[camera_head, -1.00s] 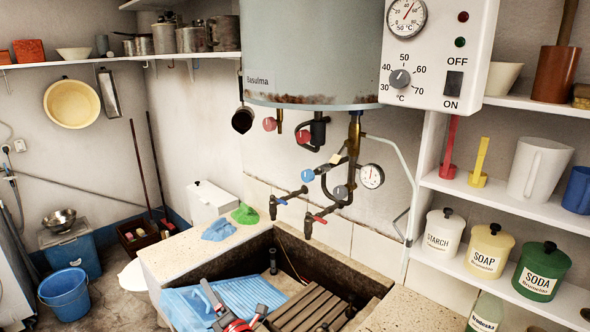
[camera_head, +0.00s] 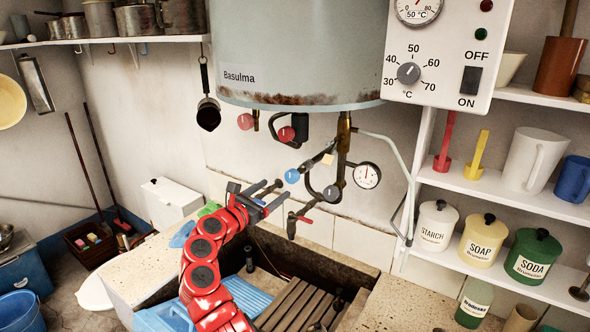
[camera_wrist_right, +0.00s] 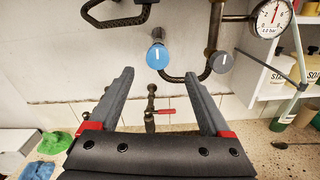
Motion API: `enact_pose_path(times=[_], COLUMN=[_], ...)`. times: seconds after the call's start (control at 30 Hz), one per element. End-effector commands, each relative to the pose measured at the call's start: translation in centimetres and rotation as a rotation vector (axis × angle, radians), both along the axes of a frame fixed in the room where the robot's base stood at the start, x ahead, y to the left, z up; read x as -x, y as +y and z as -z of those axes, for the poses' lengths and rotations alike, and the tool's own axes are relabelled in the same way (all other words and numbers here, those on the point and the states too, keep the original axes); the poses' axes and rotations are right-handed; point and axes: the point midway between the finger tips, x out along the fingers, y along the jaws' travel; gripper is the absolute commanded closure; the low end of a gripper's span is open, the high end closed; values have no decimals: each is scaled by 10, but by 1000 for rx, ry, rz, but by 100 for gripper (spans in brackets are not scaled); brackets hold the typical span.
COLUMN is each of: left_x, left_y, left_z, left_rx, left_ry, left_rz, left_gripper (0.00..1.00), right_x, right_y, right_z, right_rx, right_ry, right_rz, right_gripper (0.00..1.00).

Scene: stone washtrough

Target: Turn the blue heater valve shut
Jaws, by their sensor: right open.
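The blue heater valve (camera_head: 291,176) is a round knob on the pipework under the water heater. In the right wrist view the blue valve (camera_wrist_right: 158,56) shows a pale, roughly upright mark and appears between the fingertips, a little beyond them. My right gripper (camera_head: 275,196) is open and empty, just below and left of the valve in the head view. The right wrist view shows both dark fingers of the right gripper (camera_wrist_right: 158,76) spread wide, with no visible contact with the knob. My left gripper is not in view.
A grey knob (camera_head: 331,193) and a pressure gauge (camera_head: 367,175) sit right of the valve. Red knobs (camera_head: 245,121) (camera_head: 285,134) are above it. A red-lever tap (camera_head: 305,219) hangs below, over the stone trough (camera_head: 350,262). The heater (camera_head: 300,50) overhangs the pipes.

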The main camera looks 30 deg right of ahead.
Motion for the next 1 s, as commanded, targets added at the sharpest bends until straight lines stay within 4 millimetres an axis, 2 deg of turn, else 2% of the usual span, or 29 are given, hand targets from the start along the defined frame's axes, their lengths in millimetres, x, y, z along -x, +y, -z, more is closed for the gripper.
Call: enact_pose_path(times=[0.03,0.2,0.5,0.7,1.0], left_x=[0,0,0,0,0], left_y=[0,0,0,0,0], left_z=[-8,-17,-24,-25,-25], left_rx=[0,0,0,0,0], left_ry=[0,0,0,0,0], left_rz=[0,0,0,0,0], left_gripper=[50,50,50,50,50], right_x=[-3,-19,-39,-47,-50], right_y=[-13,-49,-99,-115,-118], right_z=[-4,-2,-1,1,-1], right_rx=[-4,-5,-5,-4,-2], right_ry=[2,2,-1,0,-5], right_rz=[6,2,2,-2,-5], right_gripper=[18,18,18,18,18])
